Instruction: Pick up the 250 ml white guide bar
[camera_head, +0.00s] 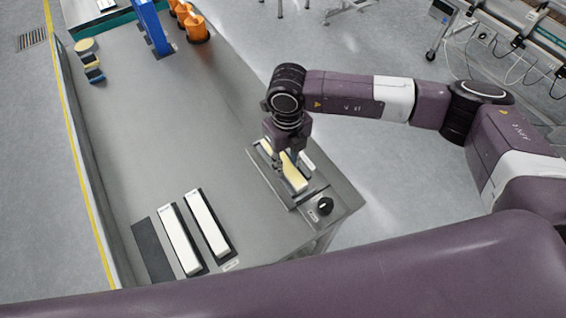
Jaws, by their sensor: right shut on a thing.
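My right gripper (286,163) points down over a grey fixture (306,196) at the table's right edge. It is shut on a cream-coloured bar (295,179) that lies in or just above the fixture; I cannot tell if it is lifted. The gripper hides part of this bar. Two white bars lie on dark pads at the front of the table, a left one (179,240) and a right one (207,223). No volume marking is readable on any bar. My left gripper is not in view.
An empty dark pad (153,250) lies left of the white bars. A black knob (325,205) sits at the fixture's near end. The table's middle (165,130) is clear.

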